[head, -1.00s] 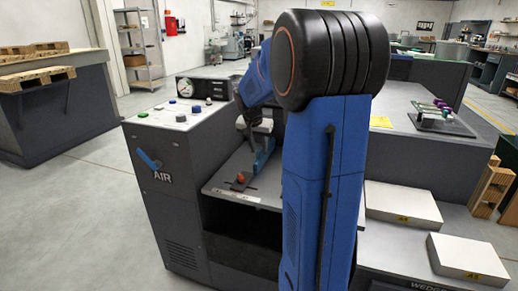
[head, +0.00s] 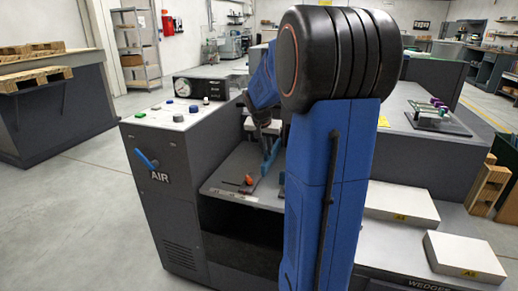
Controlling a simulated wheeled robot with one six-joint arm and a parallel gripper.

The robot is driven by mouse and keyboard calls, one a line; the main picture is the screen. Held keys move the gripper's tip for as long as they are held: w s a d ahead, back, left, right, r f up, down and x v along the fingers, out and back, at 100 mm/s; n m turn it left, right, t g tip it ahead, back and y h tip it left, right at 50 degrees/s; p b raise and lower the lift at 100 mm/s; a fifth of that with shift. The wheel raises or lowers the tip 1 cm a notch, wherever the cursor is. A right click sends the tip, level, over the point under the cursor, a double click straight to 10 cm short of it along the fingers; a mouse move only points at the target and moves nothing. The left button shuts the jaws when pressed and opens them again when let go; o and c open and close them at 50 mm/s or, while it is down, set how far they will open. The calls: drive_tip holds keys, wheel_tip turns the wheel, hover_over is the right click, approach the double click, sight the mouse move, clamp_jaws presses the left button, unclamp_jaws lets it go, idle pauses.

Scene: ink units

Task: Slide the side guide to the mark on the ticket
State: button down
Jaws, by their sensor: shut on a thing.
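The side guide (head: 270,157) is an upright blue plate on the grey feed board (head: 222,176), with a dark foot and an orange knob (head: 249,180) at its front. My gripper (head: 267,138) reaches down from behind to the top of the blue plate and is shut on it. The fingertips are small and dark, so the exact contact is hard to see. Small white labels (head: 245,198) lie along the board's front edge, too small to read. I cannot make out the ticket or its mark. My arm hides the board's right part.
Left of the board stands a console with a pressure gauge (head: 182,88), buttons and a blue air lever (head: 147,159). A small blue part (head: 281,179) shows beside my arm. White stacks (head: 400,202) lie on a low bench at right.

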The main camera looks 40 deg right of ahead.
drive_tip(key=shift+s+d, duration=0.1)
drive_tip(key=shift+s, duration=0.1)
drive_tip(key=c, duration=1.8)
unclamp_jaws()
drive_tip(key=shift+s, duration=0.1)
drive_tip(key=shift+o, duration=0.2)
drive_tip(key=shift+r, duration=0.1)
drive_tip(key=v, duration=1.7)
